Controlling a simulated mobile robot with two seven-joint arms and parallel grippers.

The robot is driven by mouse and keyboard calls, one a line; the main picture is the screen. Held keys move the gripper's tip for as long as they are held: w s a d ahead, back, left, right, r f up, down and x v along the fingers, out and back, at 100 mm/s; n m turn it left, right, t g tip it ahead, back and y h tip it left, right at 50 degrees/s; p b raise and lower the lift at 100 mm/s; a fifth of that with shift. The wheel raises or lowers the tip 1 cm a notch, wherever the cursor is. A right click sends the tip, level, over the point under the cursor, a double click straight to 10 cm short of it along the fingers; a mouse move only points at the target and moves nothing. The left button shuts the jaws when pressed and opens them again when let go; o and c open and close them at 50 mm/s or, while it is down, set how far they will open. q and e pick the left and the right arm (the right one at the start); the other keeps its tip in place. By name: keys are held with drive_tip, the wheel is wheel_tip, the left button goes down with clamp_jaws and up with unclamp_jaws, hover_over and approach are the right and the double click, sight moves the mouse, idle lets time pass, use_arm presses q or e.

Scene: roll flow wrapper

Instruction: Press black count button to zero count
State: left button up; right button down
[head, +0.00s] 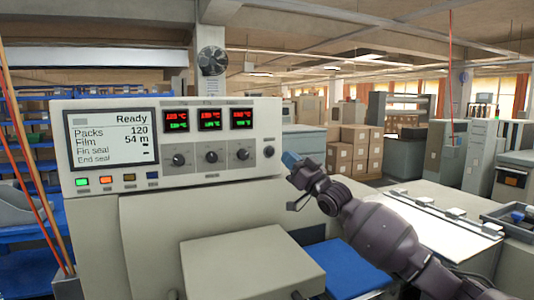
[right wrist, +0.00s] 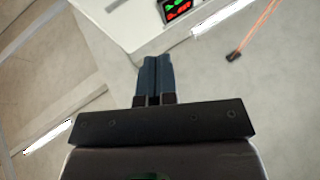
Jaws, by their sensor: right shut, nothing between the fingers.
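The control panel (head: 220,143) fills the left of the head view. Its screen (head: 112,145) reads Ready, Packs 120 and Film 54 m. A round black button (head: 268,151) sits at the panel's right end, beyond the three knobs. My left gripper is not in view.
Red and green temperature displays (head: 210,119) sit above the knobs, and coloured buttons (head: 106,180) line the panel's lower left. A flat machine cover (head: 250,268) lies below the panel. A white surface with clips (head: 440,215) stands to the right. Cardboard boxes (head: 355,150) are farther back.

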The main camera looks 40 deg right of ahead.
sight(270, 152)
drive_tip(key=shift+w+d+b, duration=0.45)
drive_tip(key=shift+w+b, duration=0.35)
drive_tip(key=shift+w, duration=0.6)
drive_tip(key=shift+w+d+b, duration=0.45)
drive_tip(key=shift+w+b, duration=0.4)
drive_tip(key=shift+w, duration=0.5)
drive_tip(key=shift+w+d+b, duration=0.45)
drive_tip(key=shift+w+b, duration=0.35)
drive_tip(key=shift+w, duration=0.6)
drive_tip(key=shift+w, duration=0.2)
